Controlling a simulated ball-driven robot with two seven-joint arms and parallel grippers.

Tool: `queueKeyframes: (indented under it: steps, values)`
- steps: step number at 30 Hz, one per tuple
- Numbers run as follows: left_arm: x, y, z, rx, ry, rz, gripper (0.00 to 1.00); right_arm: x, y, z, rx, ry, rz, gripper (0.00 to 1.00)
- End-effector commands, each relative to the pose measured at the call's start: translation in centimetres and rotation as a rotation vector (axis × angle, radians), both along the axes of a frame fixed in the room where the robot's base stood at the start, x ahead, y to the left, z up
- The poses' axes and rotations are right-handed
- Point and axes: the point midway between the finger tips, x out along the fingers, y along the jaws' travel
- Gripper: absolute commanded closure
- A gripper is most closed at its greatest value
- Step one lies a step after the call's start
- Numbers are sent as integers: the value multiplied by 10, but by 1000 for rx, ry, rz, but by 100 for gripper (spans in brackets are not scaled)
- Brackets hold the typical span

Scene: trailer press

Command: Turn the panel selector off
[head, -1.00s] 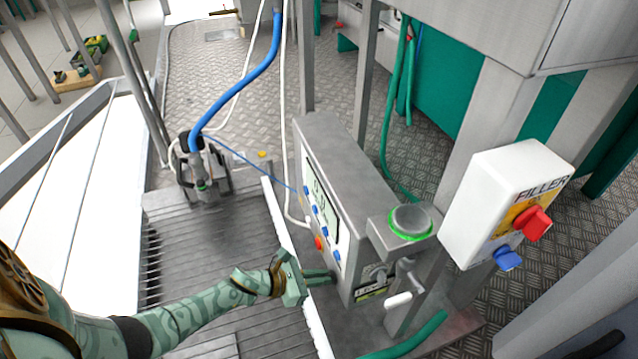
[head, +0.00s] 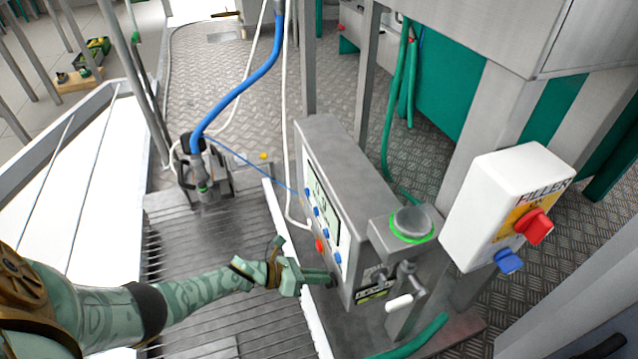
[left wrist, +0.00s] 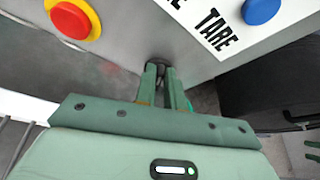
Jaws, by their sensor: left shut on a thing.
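The grey panel box (head: 345,165) stands right of centre in the head view, with a screen and a row of blue buttons on its face. A small black selector knob (left wrist: 158,68) sits low on that face in the left wrist view, beside the word TARE. My left gripper (head: 328,279) is at the panel's lower corner. In the left wrist view the fingers (left wrist: 166,80) are shut on the black knob, partly covering it. The knob's pointing direction is hidden. My right gripper is not in view.
A red button on a yellow ring (left wrist: 76,17) and a blue button (left wrist: 262,10) flank the knob. A white FILLER box (head: 500,200) with a red knob (head: 535,226) stands to the right. A green-ringed round button (head: 411,222) and a white-ended lever (head: 399,303) are near the panel.

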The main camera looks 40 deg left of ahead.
Motion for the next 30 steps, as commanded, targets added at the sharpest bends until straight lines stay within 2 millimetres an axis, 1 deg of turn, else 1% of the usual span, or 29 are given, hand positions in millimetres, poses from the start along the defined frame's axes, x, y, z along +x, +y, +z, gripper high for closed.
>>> queueKeyframes:
  steps: [10,25,26,27,28,30]
  values:
    - [2,4,-2,-120,73,2,100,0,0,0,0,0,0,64]
    - [2,4,-2,-139,84,2,100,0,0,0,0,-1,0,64]
    - [2,4,-2,-139,84,2,86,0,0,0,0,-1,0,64]
    - [2,4,-2,-139,84,2,75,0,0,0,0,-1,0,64]
    - [2,4,-2,-139,84,2,67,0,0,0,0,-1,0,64]
    - [2,4,-3,-140,84,1,67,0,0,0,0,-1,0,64]
